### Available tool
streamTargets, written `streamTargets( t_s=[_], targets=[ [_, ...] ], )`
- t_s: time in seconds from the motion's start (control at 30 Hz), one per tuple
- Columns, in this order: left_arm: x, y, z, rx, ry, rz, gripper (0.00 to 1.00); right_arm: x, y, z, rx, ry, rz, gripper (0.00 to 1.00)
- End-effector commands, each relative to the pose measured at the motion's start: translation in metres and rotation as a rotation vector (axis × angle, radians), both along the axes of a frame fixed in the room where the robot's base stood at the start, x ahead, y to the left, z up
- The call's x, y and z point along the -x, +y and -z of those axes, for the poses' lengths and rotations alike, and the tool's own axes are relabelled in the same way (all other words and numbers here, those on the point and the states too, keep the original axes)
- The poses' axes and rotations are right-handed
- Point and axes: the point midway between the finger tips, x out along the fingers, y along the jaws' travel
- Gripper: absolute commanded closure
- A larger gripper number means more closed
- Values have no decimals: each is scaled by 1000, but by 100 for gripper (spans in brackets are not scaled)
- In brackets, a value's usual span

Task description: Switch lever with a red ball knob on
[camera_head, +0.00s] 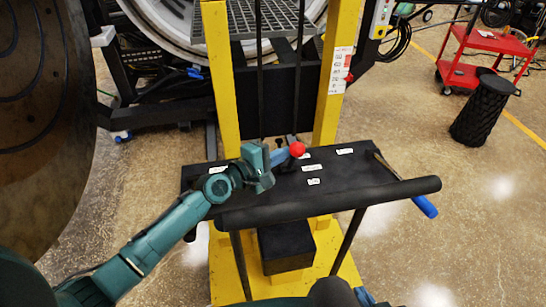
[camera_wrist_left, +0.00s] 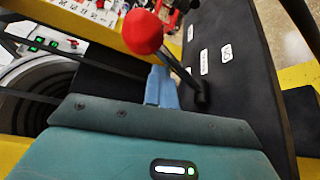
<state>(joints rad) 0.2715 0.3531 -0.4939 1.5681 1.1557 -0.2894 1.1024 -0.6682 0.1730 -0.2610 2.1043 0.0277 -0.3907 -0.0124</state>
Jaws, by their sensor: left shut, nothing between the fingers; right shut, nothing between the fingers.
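The lever with a red ball knob (camera_head: 297,149) stands on the black panel of the yellow frame. In the left wrist view the red ball (camera_wrist_left: 143,32) is near the top, and its dark rod slants down right to a base on the panel. My left gripper (camera_head: 282,156) is shut and empty, its blue fingers close beside the knob on its left. The fingers (camera_wrist_left: 160,85) show below the ball in the left wrist view; I cannot tell whether they touch the lever. My right gripper (camera_head: 364,297) shows only as a small blue part at the bottom edge.
The black panel (camera_head: 345,179) carries several white labels and a thick front bar. A blue-handled lever (camera_head: 425,207) sticks out at its right. Yellow posts (camera_head: 219,75) rise behind it. A red cart (camera_head: 485,45) and a black stool (camera_head: 483,110) stand far right.

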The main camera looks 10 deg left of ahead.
Motion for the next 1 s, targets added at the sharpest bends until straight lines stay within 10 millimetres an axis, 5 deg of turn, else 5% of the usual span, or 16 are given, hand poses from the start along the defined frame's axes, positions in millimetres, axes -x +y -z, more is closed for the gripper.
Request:
streamTargets(
  t_s=[0.5, 1.0],
  targets=[
    [76, 57, -9, -5, 9, 5, 100, 0, -1, 2, 6, -1, -6, 100],
    [92, 71, -16, -1, 4, 3, 100, 0, 0, 0, 6, -11, -14, 100]
  ],
)
